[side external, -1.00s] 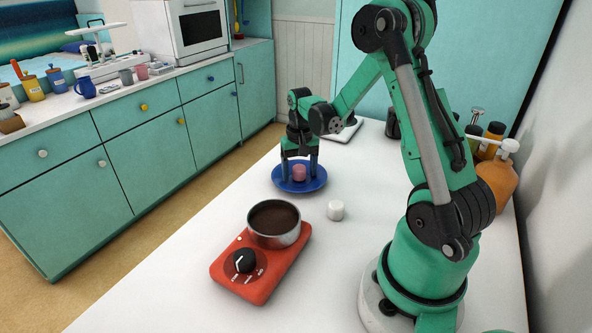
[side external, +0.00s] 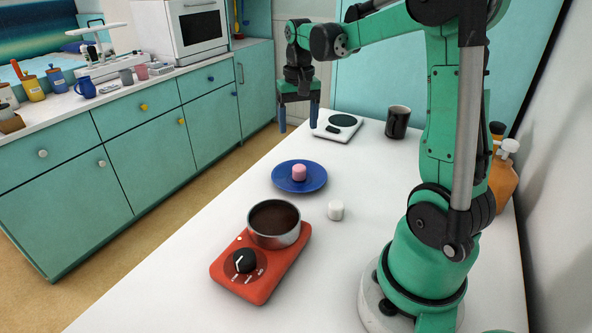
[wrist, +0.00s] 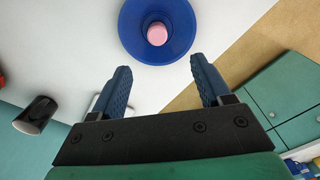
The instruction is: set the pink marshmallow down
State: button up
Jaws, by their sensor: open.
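The pink marshmallow (side external: 299,172) rests on the blue plate (side external: 283,184) on the white table. In the wrist view the marshmallow (wrist: 157,34) sits near the middle of the plate (wrist: 137,44), beyond my fingertips. My gripper (side external: 298,116) is open and empty, well above the table and clear of the plate. Its two blue fingers stand wide apart in the wrist view (wrist: 160,76). A white marshmallow (side external: 336,210) stands on the table to the right of and nearer than the plate.
A red hot plate (side external: 258,284) with a pot of dark brown contents (side external: 275,237) stands in front of the plate. A white scale (side external: 337,126) and a black mug (side external: 397,122) are behind it. Orange bottles (side external: 503,178) stand at right. The table's front is clear.

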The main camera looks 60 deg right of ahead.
jog(key=s+a+n+t, duration=0.2)
jog(key=a+n+t, duration=0.5)
jog(key=a, duration=1.2)
jog(key=shift+s+a+r+n, duration=0.2)
jog(key=shift+s+n, duration=0.2)
jog(key=shift+n, duration=0.5)
jog(key=shift+o, duration=0.4)
